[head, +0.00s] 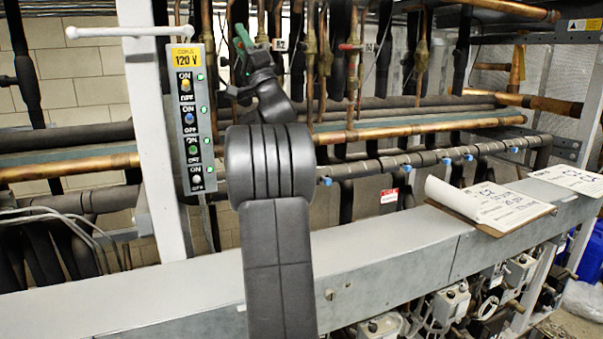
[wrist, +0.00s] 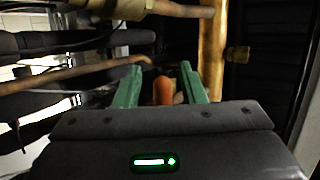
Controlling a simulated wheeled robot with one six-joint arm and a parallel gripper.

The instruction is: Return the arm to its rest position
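My arm rises up the middle of the head view, and my gripper (head: 243,42) is at its top, in front of the pipes. In the wrist view, the two green fingers of my gripper (wrist: 160,72) stand well apart. A rounded orange-red thing (wrist: 163,90) shows between them with gaps on both sides. I cannot tell what it is or how far off it is. No finger visibly touches it.
A switch panel (head: 190,118) marked 120 V hangs on a pale post left of my arm. Copper and black-wrapped pipes (head: 430,125) run behind. A grey beam (head: 400,250) crosses in front, with a clipboard (head: 490,205) on it at right.

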